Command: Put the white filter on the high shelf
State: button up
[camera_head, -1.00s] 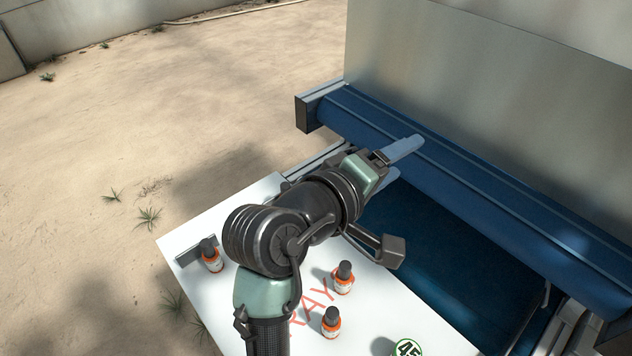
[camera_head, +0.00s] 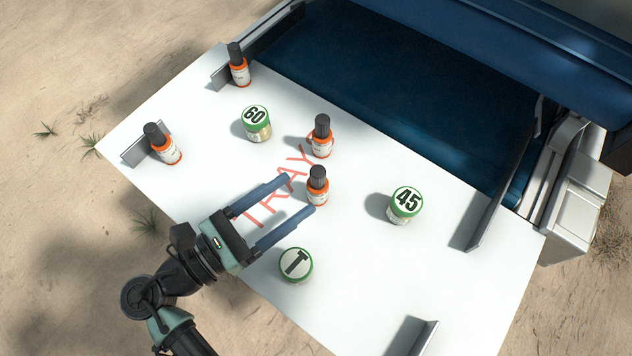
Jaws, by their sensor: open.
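My gripper (camera_head: 300,194) is open over the white tray board, its two blue fingers apart and pointing up and right. Nothing is between the fingers. An orange bottle with a black cap (camera_head: 317,187) stands just beyond the fingertips; whether they touch it I cannot tell. I see nothing that is clearly a white filter, and no high shelf that I can make out.
The white board (camera_head: 380,270) carries several orange bottles, one at the left (camera_head: 163,144), and green-lidded jars marked 60 (camera_head: 256,124), 45 (camera_head: 405,206) and T (camera_head: 296,265). Grey metal guides (camera_head: 485,215) stand along its edges. The blue machine bed (camera_head: 400,100) lies behind.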

aim_at(312, 183)
jog(key=shift+f+b+x, duration=0.2)
jog(key=shift+b+x, duration=0.1)
jog(key=shift+x, duration=2.85)
jog(key=shift+c, duration=0.2)
grip_shut()
